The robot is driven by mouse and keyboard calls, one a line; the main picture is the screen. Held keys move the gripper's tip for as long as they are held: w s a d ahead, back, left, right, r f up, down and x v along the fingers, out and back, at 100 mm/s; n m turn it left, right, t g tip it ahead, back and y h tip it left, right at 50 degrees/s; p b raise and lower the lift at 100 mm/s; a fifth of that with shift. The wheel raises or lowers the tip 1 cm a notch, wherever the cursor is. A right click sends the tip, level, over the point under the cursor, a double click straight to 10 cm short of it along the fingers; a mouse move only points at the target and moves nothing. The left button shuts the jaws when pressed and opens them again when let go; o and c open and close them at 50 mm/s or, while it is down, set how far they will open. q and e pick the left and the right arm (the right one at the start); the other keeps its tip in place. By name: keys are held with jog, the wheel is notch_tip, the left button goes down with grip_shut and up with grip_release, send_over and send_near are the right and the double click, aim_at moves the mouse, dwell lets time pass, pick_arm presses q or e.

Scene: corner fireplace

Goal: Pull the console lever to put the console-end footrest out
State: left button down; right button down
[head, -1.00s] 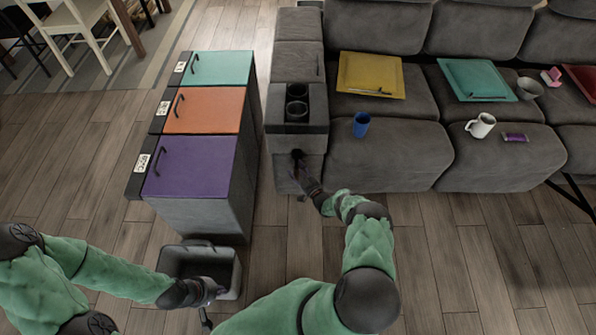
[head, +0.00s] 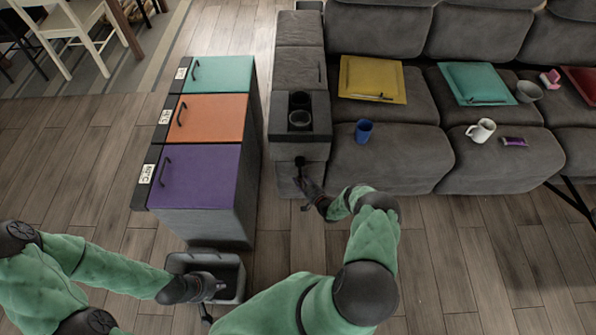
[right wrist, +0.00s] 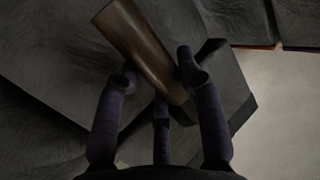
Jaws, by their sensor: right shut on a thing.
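The grey console (head: 300,140) stands at the left end of the grey sofa. The console lever (head: 300,162) shows as a dark knob at the console's front end. In the right wrist view the lever (right wrist: 142,48) is a brown, tilted bar between the fingers. My right gripper (head: 306,182) is at the console front, shut on the lever; its fingers (right wrist: 160,90) lie around the bar's lower end. The console-end footrest (head: 390,172) is folded in against the sofa front, beside the console. My left gripper (head: 214,289) hangs over a grey bin; its fingers are too small to judge.
The grey bin (head: 236,270) stands on the floor before a cabinet with purple (head: 195,180), orange and teal lids. The floor before the sofa is clear.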

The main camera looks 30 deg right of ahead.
jog(key=shift+s+a+r+m+g+p, duration=0.2)
jog(key=shift+s+r+m+g+p, duration=0.15)
jog(key=shift+g, duration=0.25)
jog(key=shift+s+a+r+m+g+y+p, duration=0.2)
jog(key=shift+s+a+r+m+g+p, duration=0.2)
jog(key=shift+g, duration=0.2)
jog(key=shift+s+a+r+m+g+y+p, duration=0.15)
jog(key=shift+s+m+g+y, duration=0.1)
jog(key=shift+s+g, duration=0.3)
jog(key=c, duration=0.8)
grip_release()
jog(key=shift+o, duration=0.2)
jog(key=shift+a+g, duration=0.15)
jog(key=shift+g, duration=0.1)
jog(key=shift+f, duration=0.1)
send_near(299, 181)
jog(key=v, duration=0.3)
jog(key=shift+s, duration=0.4)
